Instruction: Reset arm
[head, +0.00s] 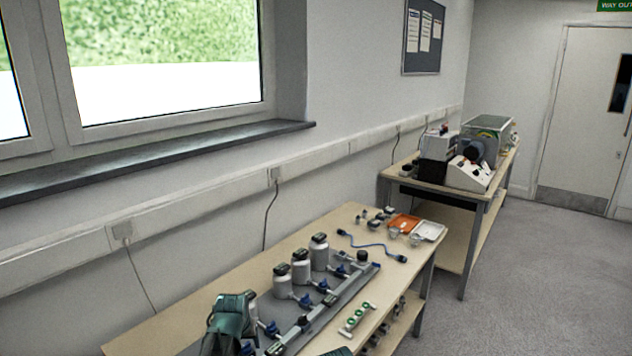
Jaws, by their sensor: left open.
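My left gripper (232,318), dark green, shows at the bottom of the head view, over the near left part of the front bench (330,225). It is open, and I see nothing held in it. It hides part of the grey rig plate (345,292). Several grey cylinders with dark tops, such as the far one (319,253), stand upright in a row on the rig, with blue fittings beside them.
A blue cable (370,247), an orange tray (403,223) and a white tray (428,231) lie at the bench's far end. A green-and-white strip (356,318) lies near its right edge. A second bench (430,186) with machines stands behind. Floor at right is clear.

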